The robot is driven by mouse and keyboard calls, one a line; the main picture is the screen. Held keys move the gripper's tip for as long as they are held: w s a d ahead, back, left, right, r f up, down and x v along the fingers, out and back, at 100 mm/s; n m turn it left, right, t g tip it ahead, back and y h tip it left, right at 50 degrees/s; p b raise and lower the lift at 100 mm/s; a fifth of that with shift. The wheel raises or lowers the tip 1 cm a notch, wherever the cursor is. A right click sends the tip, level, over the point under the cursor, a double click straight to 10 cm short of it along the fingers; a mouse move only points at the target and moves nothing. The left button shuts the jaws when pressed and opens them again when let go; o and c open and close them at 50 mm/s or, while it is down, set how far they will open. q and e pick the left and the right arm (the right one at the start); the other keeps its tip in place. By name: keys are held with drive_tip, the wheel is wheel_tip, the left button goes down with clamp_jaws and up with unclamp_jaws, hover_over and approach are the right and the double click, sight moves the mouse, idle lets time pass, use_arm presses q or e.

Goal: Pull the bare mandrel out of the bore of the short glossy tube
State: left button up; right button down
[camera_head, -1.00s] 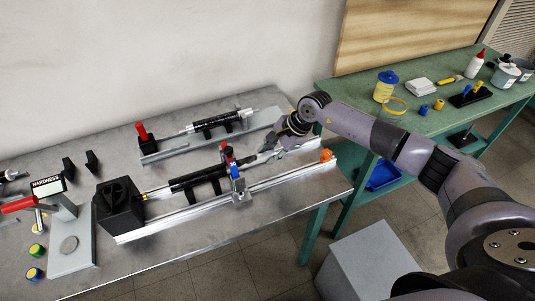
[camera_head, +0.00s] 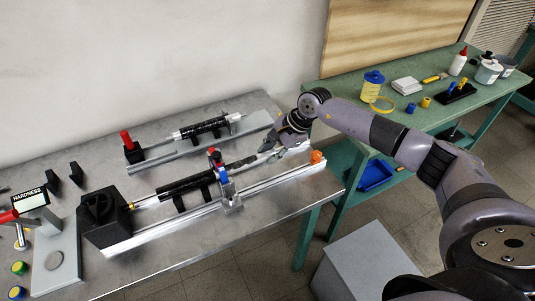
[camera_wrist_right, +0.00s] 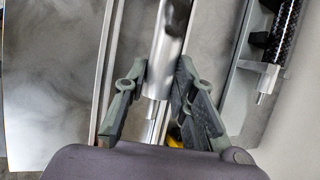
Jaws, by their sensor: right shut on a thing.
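A black tube (camera_head: 185,185) lies on two dark rests along the front rail fixture, its left end toward a black box (camera_head: 105,218). I cannot tell its gloss at this size. A rod-like mandrel shows to the right of the red and blue clamp (camera_head: 218,168), dark near the clamp and silver toward my gripper. My right gripper (camera_head: 268,149) is shut on the silver end of the mandrel. In the right wrist view the fingers (camera_wrist_right: 161,85) press both sides of the silver mandrel (camera_wrist_right: 166,48). The mandrel's far end is hidden. My left gripper is out of view.
A second black tube (camera_head: 205,127) with silver ends sits in the back fixture; it also shows in the wrist view (camera_wrist_right: 284,28). An orange cap (camera_head: 317,157) marks the front rail's right end. A green bench (camera_head: 440,85) with bottles stands to the right.

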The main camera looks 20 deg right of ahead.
drive_tip(key=shift+d+b, duration=1)
drive_tip(key=shift+d, duration=1)
drive_tip(key=shift+w, duration=0.1)
drive_tip(key=shift+d+f+b, duration=0.15)
drive_tip(key=shift+d+b, duration=0.55)
drive_tip(key=shift+d, duration=0.15)
drive_tip(key=shift+d+b, duration=0.4)
drive_tip(key=shift+d, duration=0.3)
